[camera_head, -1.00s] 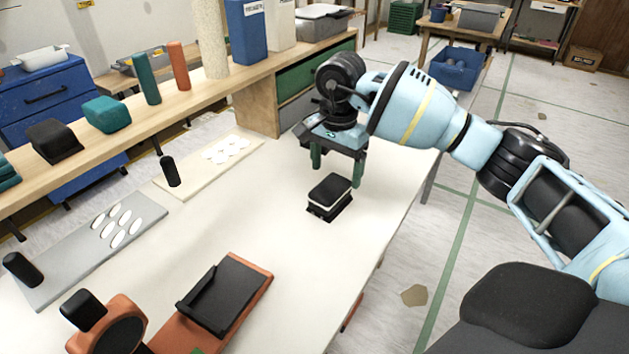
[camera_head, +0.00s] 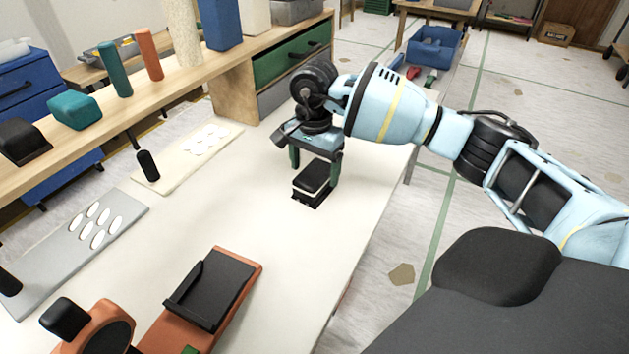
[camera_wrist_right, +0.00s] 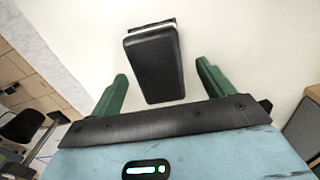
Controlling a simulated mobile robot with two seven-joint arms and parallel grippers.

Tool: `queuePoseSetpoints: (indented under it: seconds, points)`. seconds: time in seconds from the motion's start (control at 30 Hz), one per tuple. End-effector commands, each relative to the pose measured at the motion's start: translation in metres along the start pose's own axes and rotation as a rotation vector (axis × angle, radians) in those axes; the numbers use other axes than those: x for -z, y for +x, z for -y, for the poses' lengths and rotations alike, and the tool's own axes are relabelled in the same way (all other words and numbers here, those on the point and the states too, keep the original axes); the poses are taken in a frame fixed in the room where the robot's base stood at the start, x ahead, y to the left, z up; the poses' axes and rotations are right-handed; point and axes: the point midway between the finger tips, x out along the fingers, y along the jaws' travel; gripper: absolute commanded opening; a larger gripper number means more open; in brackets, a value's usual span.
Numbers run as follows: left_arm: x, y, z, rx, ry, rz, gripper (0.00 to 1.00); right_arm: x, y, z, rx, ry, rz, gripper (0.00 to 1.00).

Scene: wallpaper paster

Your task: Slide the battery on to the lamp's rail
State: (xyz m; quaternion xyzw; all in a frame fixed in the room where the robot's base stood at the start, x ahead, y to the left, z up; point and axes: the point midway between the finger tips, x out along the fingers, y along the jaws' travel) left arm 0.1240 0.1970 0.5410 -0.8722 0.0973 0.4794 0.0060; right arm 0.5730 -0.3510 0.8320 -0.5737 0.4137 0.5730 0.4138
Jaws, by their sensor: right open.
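The battery (camera_head: 312,180) is a black block with a pale band, lying on the white table; it also shows in the right wrist view (camera_wrist_right: 154,65). My right gripper (camera_head: 315,168) is open above and just behind it. In the wrist view its two green fingers (camera_wrist_right: 160,90) stand apart, one towards each side of the battery's near end, with gaps on both sides. The lamp (camera_head: 185,325) is orange with a round dark head and lies at the table's front. Its black rail plate (camera_head: 212,287) faces up and is empty. My left gripper is not in view.
A grey board (camera_head: 75,245) and a cream board (camera_head: 185,165) with white ovals lie on the left of the table. A raised wooden shelf (camera_head: 120,118) with bottles and blocks runs along the back. The table between battery and lamp is clear.

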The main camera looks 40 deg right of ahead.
Motion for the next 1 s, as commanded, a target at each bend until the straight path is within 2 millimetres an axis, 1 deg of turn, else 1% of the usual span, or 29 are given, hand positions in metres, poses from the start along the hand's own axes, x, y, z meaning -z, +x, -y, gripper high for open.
queuePoseSetpoints:
  seconds: [0.03,0.1,0.2,0.3,0.47,0.9,0.93,1.0]
  points:
    - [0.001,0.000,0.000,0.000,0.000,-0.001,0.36,-0.001,0.009,-0.002,-0.004,0.000,0.001,0.80]
    - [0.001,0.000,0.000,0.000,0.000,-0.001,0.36,-0.002,0.019,-0.002,-0.004,0.000,0.002,0.80]
    - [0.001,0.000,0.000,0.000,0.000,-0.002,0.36,-0.002,0.030,-0.002,-0.003,0.001,0.001,0.80]
    - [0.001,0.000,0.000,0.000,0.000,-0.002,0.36,-0.002,0.034,-0.002,0.000,0.001,0.000,0.80]
    - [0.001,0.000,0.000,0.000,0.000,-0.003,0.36,-0.002,0.034,-0.002,0.000,0.000,0.000,0.80]
    - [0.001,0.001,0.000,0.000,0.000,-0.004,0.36,-0.002,0.033,-0.002,0.000,0.000,0.000,0.22]
    - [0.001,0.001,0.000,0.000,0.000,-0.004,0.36,-0.002,0.033,-0.002,0.000,0.000,0.000,0.19]
    - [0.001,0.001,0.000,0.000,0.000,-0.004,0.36,-0.002,0.032,-0.001,0.002,0.000,0.000,0.19]
